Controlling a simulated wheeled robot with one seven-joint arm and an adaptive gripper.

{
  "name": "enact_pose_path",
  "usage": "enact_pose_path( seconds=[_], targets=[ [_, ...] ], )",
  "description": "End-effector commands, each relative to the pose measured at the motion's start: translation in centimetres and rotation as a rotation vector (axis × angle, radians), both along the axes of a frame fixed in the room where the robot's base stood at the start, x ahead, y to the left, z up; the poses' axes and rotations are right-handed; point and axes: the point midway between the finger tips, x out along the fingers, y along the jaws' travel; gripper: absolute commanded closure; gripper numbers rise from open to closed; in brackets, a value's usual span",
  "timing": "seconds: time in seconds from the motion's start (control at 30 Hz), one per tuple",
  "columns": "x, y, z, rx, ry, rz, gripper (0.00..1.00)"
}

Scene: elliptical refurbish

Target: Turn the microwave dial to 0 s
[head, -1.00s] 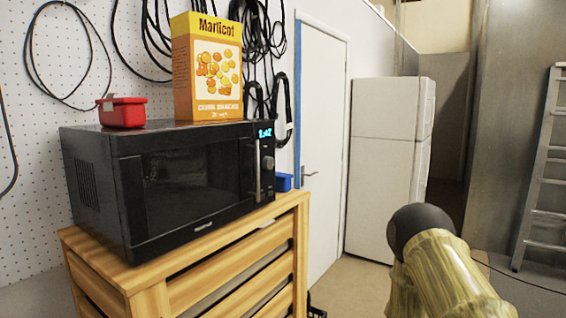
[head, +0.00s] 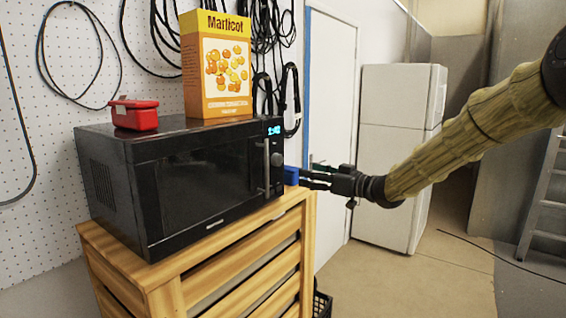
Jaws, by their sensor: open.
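The black microwave (head: 190,190) stands on a slatted wooden cabinet, its door closed. Its round dial (head: 277,159) is on the right of the front panel, below a lit cyan display (head: 274,130); the setting of the dial is too small to read. A vertical door handle (head: 266,168) is just left of the dial. My gripper (head: 306,178) reaches in from the right, to the right of the dial and slightly lower. It is open and empty, its fingers pointing left towards the panel. It appears apart from the dial; the exact depth gap cannot be told.
A yellow-orange snack box (head: 217,65) and a red container (head: 134,114) stand on the microwave. The wooden cabinet (head: 200,262) bears the microwave.

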Motion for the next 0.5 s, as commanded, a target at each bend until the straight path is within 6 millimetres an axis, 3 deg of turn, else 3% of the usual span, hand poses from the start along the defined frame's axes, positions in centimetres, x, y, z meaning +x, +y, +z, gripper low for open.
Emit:
enact_pose_path(
  seconds=[0.03,0.13,0.5],
  targets=[
    [0.0,0.0,1.3,-0.001,-0.015,0.009,0.43],
    [0.1,0.1,2.5,-0.005,-0.032,0.020,0.43],
    [2.9,4.0,2.7,-0.006,-0.032,0.022,0.43]
  ],
)
